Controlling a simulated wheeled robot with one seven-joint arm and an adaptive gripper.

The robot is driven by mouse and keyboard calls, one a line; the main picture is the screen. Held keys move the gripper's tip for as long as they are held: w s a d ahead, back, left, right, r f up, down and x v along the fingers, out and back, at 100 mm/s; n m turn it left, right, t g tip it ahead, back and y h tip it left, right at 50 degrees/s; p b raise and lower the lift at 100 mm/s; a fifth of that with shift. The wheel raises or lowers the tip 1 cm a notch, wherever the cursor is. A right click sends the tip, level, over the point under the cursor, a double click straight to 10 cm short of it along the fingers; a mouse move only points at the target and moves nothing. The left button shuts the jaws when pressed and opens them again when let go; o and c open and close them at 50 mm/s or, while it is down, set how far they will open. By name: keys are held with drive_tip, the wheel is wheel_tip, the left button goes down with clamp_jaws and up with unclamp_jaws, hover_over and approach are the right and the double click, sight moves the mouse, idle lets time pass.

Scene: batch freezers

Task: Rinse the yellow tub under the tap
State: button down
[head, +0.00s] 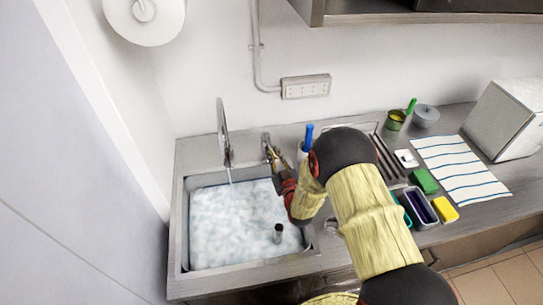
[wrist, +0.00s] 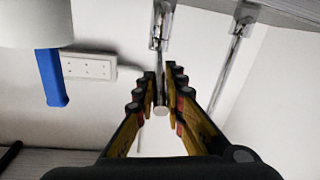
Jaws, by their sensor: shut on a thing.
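The tap's tall spout (head: 222,130) stands at the back left of the sink (head: 180,225), with a thin stream of water (head: 229,174) falling from it. My gripper (head: 272,160) is at the back of the sink, right of the spout. In the wrist view my gripper (wrist: 160,92) is shut on a thin metal rod (wrist: 161,110), which looks like the tap lever, running to a fitting on the wall side. I cannot pick out the yellow tub for certain. A small yellow block (head: 445,209) lies at the right, more like a sponge.
White foamy water (head: 225,220) fills the sink, with a dark upright pipe (head: 278,233) in it. A blue-topped item (head: 309,133) stands close right of my gripper. Purple container (head: 419,206), green block (head: 425,181), striped cloth (head: 460,168) and olive pot (head: 395,120) occupy the right counter.

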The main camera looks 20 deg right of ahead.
drive_tip(key=shift+d+n+y+b, duration=0.7)
drive_tip(key=shift+d+y, duration=0.1)
drive_tip(key=shift+y, duration=0.3)
drive_tip(key=shift+w, duration=0.1)
drive_tip(key=c, duration=1.8)
unclamp_jaws()
drive_tip(key=shift+c, duration=0.2)
drive_tip(key=s+d, duration=0.2)
drive_tip(key=s, duration=1)
drive_tip(key=shift+d, duration=0.1)
